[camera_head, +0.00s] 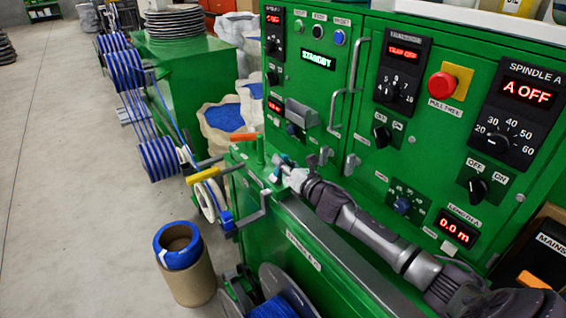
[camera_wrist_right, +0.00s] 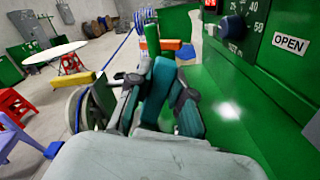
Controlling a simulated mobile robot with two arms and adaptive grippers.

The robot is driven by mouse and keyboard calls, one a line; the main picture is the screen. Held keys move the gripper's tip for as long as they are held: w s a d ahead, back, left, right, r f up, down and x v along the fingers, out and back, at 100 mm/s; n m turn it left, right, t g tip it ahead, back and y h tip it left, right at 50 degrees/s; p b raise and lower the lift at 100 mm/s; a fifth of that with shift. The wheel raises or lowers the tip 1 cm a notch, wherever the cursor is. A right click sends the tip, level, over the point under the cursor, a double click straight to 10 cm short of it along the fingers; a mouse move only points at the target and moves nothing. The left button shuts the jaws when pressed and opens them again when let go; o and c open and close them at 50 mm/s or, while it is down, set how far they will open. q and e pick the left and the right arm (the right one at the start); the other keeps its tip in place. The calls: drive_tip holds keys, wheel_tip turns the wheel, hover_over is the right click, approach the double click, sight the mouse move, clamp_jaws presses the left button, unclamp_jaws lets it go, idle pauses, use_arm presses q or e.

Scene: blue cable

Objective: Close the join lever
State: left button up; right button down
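Two levers show at the green machine's left end in the head view: one with an orange handle (camera_head: 243,137) and one with a yellow handle (camera_head: 203,175). Neither has a readable name, so I cannot tell which is the join lever. My right gripper (camera_head: 283,166) is over the machine's top, just right of the orange handle and apart from the yellow one. In the right wrist view its teal-padded fingers (camera_wrist_right: 165,90) are close together. The orange handle (camera_wrist_right: 171,44) is beyond them and the yellow handle (camera_wrist_right: 83,77) is to their left. My left gripper is not in view.
A green control panel (camera_head: 430,140) with knobs and displays stands right behind my right arm. A grey crank-like bar (camera_head: 252,214) sticks out below the yellow handle. A cardboard tube with blue tape (camera_head: 190,280) stands on the floor. Blue cable runs over rollers (camera_head: 158,160) at left.

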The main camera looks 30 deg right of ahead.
drive_tip(key=shift+a, duration=0.1)
idle(0.4)
drive_tip(key=n, duration=0.1)
drive_tip(key=a+n, duration=0.1)
drive_tip(key=n, duration=0.1)
drive_tip(key=shift+a+r, duration=0.2)
drive_tip(key=shift+r, duration=0.05)
drive_tip(key=shift+s+a+n+p, duration=0.1)
drive_tip(key=shift+a+n+p, duration=0.35)
drive_tip(key=shift+n, duration=0.65)
drive_tip(key=shift+a+n, duration=0.45)
drive_tip(key=shift+n, duration=0.45)
drive_tip(key=c, duration=1)
unclamp_jaws()
drive_tip(key=shift+c, duration=0.2)
